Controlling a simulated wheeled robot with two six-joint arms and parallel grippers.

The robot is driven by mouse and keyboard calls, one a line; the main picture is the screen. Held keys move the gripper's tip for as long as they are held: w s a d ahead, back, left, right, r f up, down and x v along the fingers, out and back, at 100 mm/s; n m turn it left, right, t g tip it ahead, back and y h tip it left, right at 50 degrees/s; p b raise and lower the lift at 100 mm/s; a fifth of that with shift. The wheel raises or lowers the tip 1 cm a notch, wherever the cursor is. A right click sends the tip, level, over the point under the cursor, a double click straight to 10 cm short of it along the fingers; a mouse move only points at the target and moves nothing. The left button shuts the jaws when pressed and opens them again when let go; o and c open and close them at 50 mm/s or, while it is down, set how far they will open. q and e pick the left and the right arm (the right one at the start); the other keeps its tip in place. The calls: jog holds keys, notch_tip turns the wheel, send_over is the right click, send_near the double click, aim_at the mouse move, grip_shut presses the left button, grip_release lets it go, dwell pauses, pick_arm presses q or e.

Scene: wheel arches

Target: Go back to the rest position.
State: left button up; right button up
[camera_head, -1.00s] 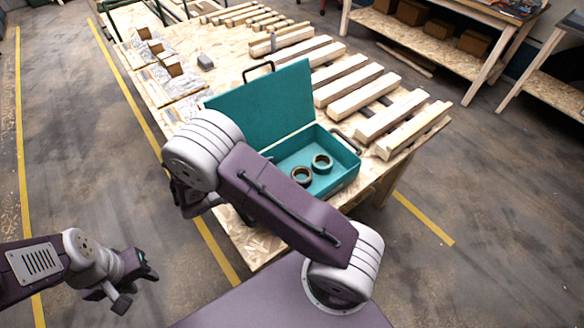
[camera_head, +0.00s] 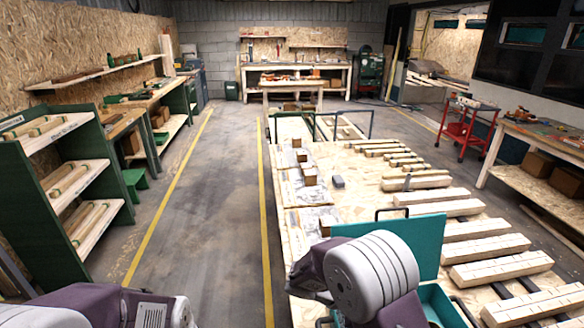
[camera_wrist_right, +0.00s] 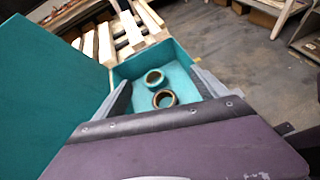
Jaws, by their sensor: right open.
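My right gripper (camera_wrist_right: 162,79) is open and empty in the right wrist view. Its two fingers stand apart, with the teal toolbox (camera_wrist_right: 178,52) beyond them. Two brass-coloured rings lie on the toolbox floor: a farther ring (camera_wrist_right: 154,78) and a nearer ring (camera_wrist_right: 165,98). In the head view my right arm stands in front of the toolbox, whose raised lid (camera_head: 428,240) shows behind it; the right gripper is hidden there. Part of my left arm shows at the bottom left, but its gripper is out of view.
The toolbox is on a wooden workbench (camera_head: 345,200) with several timber bars (camera_head: 487,248) and small wooden blocks (camera_head: 308,170). A green shelf rack (camera_head: 75,195) stands at left. A red trolley (camera_head: 467,125) is at the back right. The floor left of the bench is clear.

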jog(key=s+m+y, duration=0.2)
jog(key=s, duration=0.1)
jog(key=s+d+m+g+y, duration=0.1)
jog(key=s+m+y, duration=0.1)
jog(key=s, duration=0.1)
jog(key=s+d+m+g+y, duration=0.1)
jog(key=s+m, duration=0.1)
jog(key=s, duration=0.1)
jog(key=shift+d+y+p, duration=0.1)
jog(key=shift+y+p, duration=0.2)
jog(key=shift+y, duration=0.1)
jog(key=a+f+m+t+y, duration=0.1)
jog(key=a+m+y, duration=0.1)
jog(key=a+m, duration=0.1)
jog(key=a+f+m+t+y, duration=0.2)
jog(key=a+m, duration=0.1)
jog(key=w+a+f+m+t+y, duration=0.1)
jog(key=a+m+y, duration=0.1)
jog(key=a+m, duration=0.1)
jog(key=shift+a+f+m+y, duration=0.15)
jog(key=shift+a+m+y, duration=0.15)
jog(key=shift+a+y, duration=0.15)
jog(key=shift+w+d, duration=0.1)
jog(key=shift+w, duration=0.05)
